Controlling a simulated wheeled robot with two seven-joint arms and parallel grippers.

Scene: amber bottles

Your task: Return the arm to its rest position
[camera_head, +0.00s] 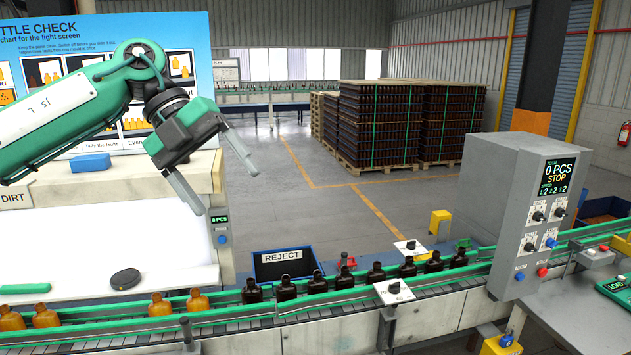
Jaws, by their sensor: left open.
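My left arm (70,112), green and white, comes in from the left and is raised in front of the wall chart. My left gripper (228,191) is open and empty, its two grey fingers spread and pointing down to the right. It hangs above the conveyor, apart from the bottles. On the conveyor (340,308) stand several amber bottles (197,300) at the left and several dark bottles (287,288) in the middle. My right gripper does not show.
A blue REJECT bin (285,262) stands behind the conveyor. A grey control box (522,222) reading "0 PCS STOP" rises at the right. Crated bottles (380,125) stand farther back, beyond open floor.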

